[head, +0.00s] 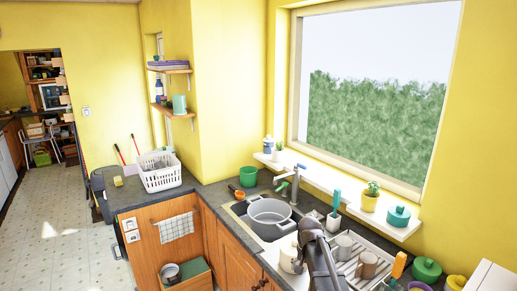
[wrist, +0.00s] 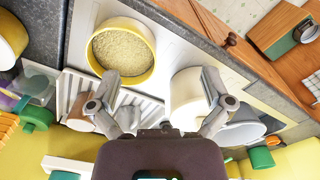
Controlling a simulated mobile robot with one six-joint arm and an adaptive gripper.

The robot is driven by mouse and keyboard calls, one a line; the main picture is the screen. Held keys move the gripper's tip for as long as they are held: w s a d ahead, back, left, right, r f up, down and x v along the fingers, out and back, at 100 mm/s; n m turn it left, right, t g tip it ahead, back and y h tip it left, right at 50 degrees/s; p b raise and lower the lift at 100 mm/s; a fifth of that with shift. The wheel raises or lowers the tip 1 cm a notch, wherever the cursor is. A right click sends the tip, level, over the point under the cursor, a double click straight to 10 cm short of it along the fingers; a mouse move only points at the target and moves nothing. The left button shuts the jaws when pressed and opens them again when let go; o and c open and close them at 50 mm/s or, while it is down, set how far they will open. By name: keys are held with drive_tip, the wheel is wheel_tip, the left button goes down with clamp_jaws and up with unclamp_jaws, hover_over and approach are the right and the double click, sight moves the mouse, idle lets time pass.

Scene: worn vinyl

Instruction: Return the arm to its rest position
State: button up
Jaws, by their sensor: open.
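My gripper (wrist: 161,78) is open in the wrist view, its two fingers spread wide with nothing between the tips. In the head view my dark arm reaches up from the bottom edge, and the gripper end is above the counter between the sink (head: 238,212) and the drying rack (head: 350,281). A cream, rounded vessel (wrist: 186,92) lies beside the right finger in the wrist view; I cannot tell whether they touch. A yellow bowl of pale grain (wrist: 123,52) is beyond the left finger.
A grey pot (head: 269,214) sits in the sink by the tap (head: 293,184). Mugs (head: 367,265) stand on the drying rack. A green lidded pot (head: 427,269) is at right. The windowsill (head: 335,203) holds plants and a teal pot. A white basket (head: 160,176) stands on the left counter.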

drive_tip(key=s+f+n+b, duration=0.2)
drive_tip(key=s+f, duration=0.1)
drive_tip(key=s, duration=0.5)
drive_tip(key=s+f+n+b, duration=0.2)
drive_tip(key=s+b, duration=0.1)
drive_tip(key=s, duration=0.6)
drive_tip(key=shift+d+f, duration=0.4)
idle(1.6)
